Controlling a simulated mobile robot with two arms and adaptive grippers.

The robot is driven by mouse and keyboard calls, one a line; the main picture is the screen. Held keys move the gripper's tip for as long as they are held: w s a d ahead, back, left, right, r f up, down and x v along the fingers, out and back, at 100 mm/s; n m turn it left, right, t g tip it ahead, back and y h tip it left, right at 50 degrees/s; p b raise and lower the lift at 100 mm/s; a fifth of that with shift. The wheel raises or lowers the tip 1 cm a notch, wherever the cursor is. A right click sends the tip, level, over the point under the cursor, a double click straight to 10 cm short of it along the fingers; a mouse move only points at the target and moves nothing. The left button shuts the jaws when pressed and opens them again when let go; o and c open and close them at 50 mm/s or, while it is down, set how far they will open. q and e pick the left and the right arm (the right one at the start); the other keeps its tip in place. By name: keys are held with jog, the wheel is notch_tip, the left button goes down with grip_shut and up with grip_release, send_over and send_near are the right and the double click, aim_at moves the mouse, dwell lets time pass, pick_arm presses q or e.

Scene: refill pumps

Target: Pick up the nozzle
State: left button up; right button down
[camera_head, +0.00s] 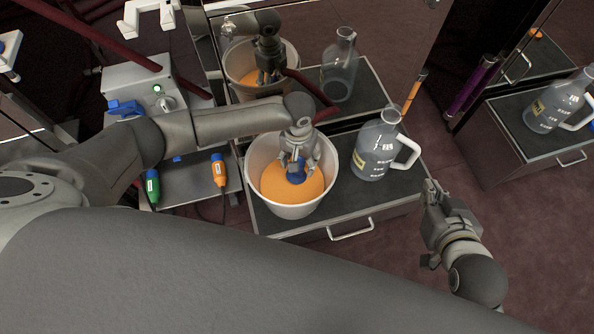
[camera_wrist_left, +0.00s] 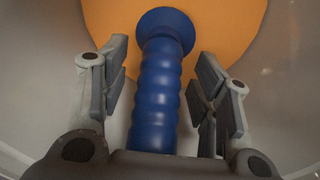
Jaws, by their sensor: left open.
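A blue ribbed nozzle (camera_wrist_left: 160,90) with a flared round end shows in the left wrist view, against orange liquid (camera_wrist_left: 225,25). In the head view the blue nozzle (camera_head: 297,174) is inside the white bucket (camera_head: 283,211), partly hidden by my gripper. My left gripper (camera_head: 296,160) reaches down into the bucket. Its fingers (camera_wrist_left: 160,88) are open, one on each side of the nozzle, with a gap on both sides. My right gripper (camera_head: 431,192) is off to the right, away from the bucket, and I cannot tell whether its fingers are apart.
The bucket stands on a dark cabinet (camera_head: 345,205) with a clear jug (camera_head: 377,148) to its right. A shelf on the left holds a green-ended handle (camera_head: 152,188) and an orange handle (camera_head: 219,170). A grey box (camera_head: 145,88) stands behind them. A mirror-like panel (camera_head: 330,35) is behind the bucket.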

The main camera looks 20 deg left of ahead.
pick_arm(q)
grip_shut()
dwell(0.3)
jog(key=shift+r, duration=0.1)
